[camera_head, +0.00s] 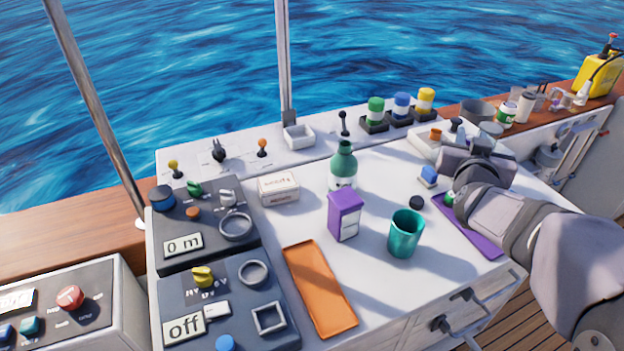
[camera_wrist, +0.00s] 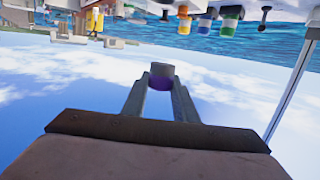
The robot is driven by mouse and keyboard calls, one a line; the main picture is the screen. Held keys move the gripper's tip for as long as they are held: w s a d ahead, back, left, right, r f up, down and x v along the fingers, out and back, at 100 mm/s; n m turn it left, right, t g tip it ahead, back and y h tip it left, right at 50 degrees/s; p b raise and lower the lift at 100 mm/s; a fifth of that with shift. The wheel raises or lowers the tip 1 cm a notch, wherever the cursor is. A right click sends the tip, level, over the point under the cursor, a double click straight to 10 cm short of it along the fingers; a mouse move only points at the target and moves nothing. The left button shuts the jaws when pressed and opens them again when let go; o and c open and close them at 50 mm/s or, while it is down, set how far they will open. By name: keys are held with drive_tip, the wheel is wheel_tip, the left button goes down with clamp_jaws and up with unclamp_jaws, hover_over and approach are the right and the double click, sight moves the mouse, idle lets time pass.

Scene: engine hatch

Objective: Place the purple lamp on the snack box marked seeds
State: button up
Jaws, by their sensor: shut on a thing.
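My gripper (camera_head: 482,150) is raised over the right part of the white counter. In the wrist view my gripper (camera_wrist: 161,88) is shut on the purple lamp (camera_wrist: 161,82), which has a grey end and sits between the fingertips. I cannot make out the lamp in the head view. A small white box (camera_head: 278,188) with lettering lies left of the green bottle. A purple carton (camera_head: 345,216) with a pale label stands upright nearer the front. The lettering on both is too small to read surely. My gripper is well to the right of both and touches neither.
A green bottle (camera_head: 343,168) stands behind the purple carton, and a teal cup (camera_head: 405,233) to its right. An orange tray (camera_head: 318,288) lies in front. Green, blue and yellow lamps (camera_head: 401,106) line the back ledge. Control panels (camera_head: 205,225) fill the left.

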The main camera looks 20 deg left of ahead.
drive_tip(key=a+n+y, duration=0.1)
drive_tip(key=a+y, duration=0.1)
drive_tip(key=a, duration=0.6)
drive_tip(key=a+n+y, duration=0.1)
drive_tip(key=a, duration=0.8)
drive_tip(key=a+n+g+y, duration=0.1)
drive_tip(key=a+n+y, duration=0.1)
drive_tip(key=a, duration=0.6)
drive_tip(key=shift+s+a+y+p, duration=0.15)
drive_tip(key=shift+a+y+p, duration=0.1)
drive_tip(key=shift+y+p, duration=0.05)
drive_tip(key=s+a+n+g+y, duration=0.1)
drive_tip(key=s+a+y, duration=0.15)
drive_tip(key=a, duration=0.55)
drive_tip(key=s+a+n+g+y, duration=0.15)
drive_tip(key=s+a, duration=0.25)
drive_tip(key=a, duration=0.5)
hover_over(277, 181)
wheel_tip(277, 181, down, 5)
drive_tip(key=shift+t, duration=0.35)
drive_tip(key=shift+f+p, duration=0.8)
drive_tip(key=shift+f, duration=4.7)
